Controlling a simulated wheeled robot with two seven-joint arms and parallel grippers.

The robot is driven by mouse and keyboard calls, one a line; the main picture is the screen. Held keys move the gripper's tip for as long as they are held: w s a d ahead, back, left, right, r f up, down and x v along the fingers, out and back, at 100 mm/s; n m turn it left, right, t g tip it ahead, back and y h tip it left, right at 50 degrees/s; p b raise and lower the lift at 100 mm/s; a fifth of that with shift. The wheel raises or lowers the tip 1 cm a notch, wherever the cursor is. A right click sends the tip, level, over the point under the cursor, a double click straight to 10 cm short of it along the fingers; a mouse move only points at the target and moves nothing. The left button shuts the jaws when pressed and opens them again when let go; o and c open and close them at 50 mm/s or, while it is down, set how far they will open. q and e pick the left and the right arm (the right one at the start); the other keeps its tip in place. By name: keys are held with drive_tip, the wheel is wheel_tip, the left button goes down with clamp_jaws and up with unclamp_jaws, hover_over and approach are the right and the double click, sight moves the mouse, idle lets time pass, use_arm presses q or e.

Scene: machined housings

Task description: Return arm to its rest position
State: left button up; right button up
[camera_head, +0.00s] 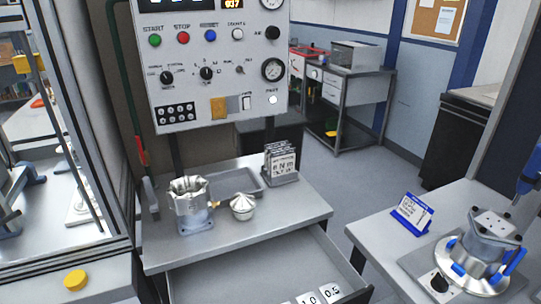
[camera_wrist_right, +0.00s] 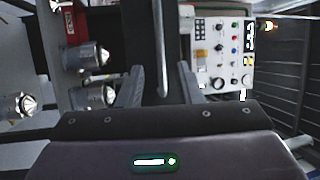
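My right gripper (camera_wrist_right: 160,66) shows in the right wrist view with its two dark fingers apart and nothing held between them. A thin grey post (camera_wrist_right: 163,30) shows in the gap, behind the fingers. Neither gripper shows in the head view, and my left gripper is in no view. Another housing (camera_head: 487,240) sits on a round fixture with blue clamps on the right table.
A control panel (camera_head: 220,60) stands behind the bench; it also shows sideways in the right wrist view (camera_wrist_right: 215,55). An open drawer (camera_head: 235,275) juts out at the bench front. A blue sign holder (camera_head: 411,213) stands on the right table. A glazed cabinet (camera_head: 60,130) is at left.

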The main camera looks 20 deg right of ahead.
wheel_tip(320, 180, down, 22)
drive_tip(key=s+a+f+n+g+h, duration=0.1)
drive_tip(key=s+a+n+g+h, duration=0.1)
drive_tip(key=n+g+h, duration=0.35)
drive_tip(key=s+d+f+n+g+h, duration=0.3)
drive_tip(key=s+f+n+g, duration=0.6)
drive_tip(key=s+f, duration=0.6)
drive_tip(key=g, duration=0.2)
drive_tip(key=shift+s+f+g, duration=0.2)
drive_tip(key=shift+f+g, duration=0.1)
drive_tip(key=shift+g, duration=0.05)
